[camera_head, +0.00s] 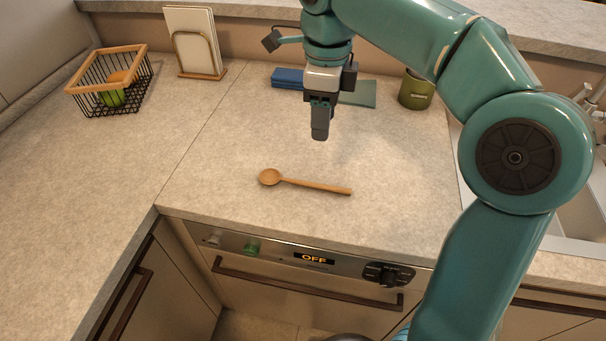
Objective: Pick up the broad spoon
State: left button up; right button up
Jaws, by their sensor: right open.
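A wooden spoon (305,184) with a broad oval bowl lies flat on the countertop, its bowl at the left and its handle pointing right. My right gripper (320,136) hangs above the counter, higher in the picture than the spoon's handle and apart from it. It is open and holds nothing; its fingers are seen edge-on, so the gap between them does not show. My left gripper is not in view.
A wire basket (92,97) with fruit or vegetables and a holder with white sheets (193,42) stand at the back left. A blue item (287,77), a green flat item (359,94) and a green canister (416,91) stand behind the gripper. The counter around the spoon is clear.

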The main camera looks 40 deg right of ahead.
notch_tip(320, 180, down, 3)
jog(key=s+b, duration=0.1)
jog(key=s, duration=0.1)
jog(key=b, duration=0.2)
send_over(319, 184)
jog(key=f, duration=0.6)
jog(key=shift+s+d+f, duration=0.15)
jog(key=shift+s+f, duration=0.1)
jog(key=shift+f, duration=0.15)
jog(key=shift+s+f, duration=0.2)
jog(key=shift+f, duration=0.1)
jog(key=f, duration=0.3)
jog(key=w+f, duration=0.1)
jog(key=f, duration=0.1)
jog(key=shift+f, duration=0.3)
grip_shut()
